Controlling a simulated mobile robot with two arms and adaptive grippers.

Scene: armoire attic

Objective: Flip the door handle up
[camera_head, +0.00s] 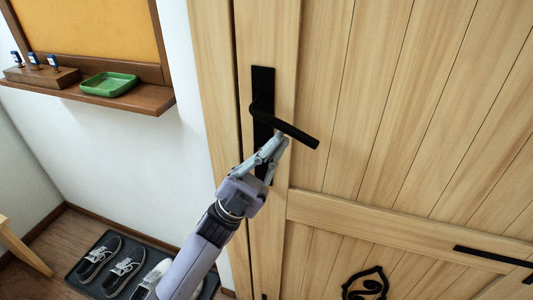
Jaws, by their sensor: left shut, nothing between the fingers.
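The black door handle (290,128) is mounted on a tall black plate (263,88) near the left edge of the light wooden door (390,110). Its lever points right and slopes slightly down. My left gripper (283,139) is shut and empty, with its fingertips just under the lever's middle. I cannot tell whether they touch it. The gripper covers the lower part of the plate. My right gripper is not in view.
A wooden shelf (130,101) on the left wall holds a green tray (108,84) and a block with small blue-topped items. Shoes lie on a dark mat (72,277) below. A black bar (490,256) and a black ornament (366,284) are lower on the door.

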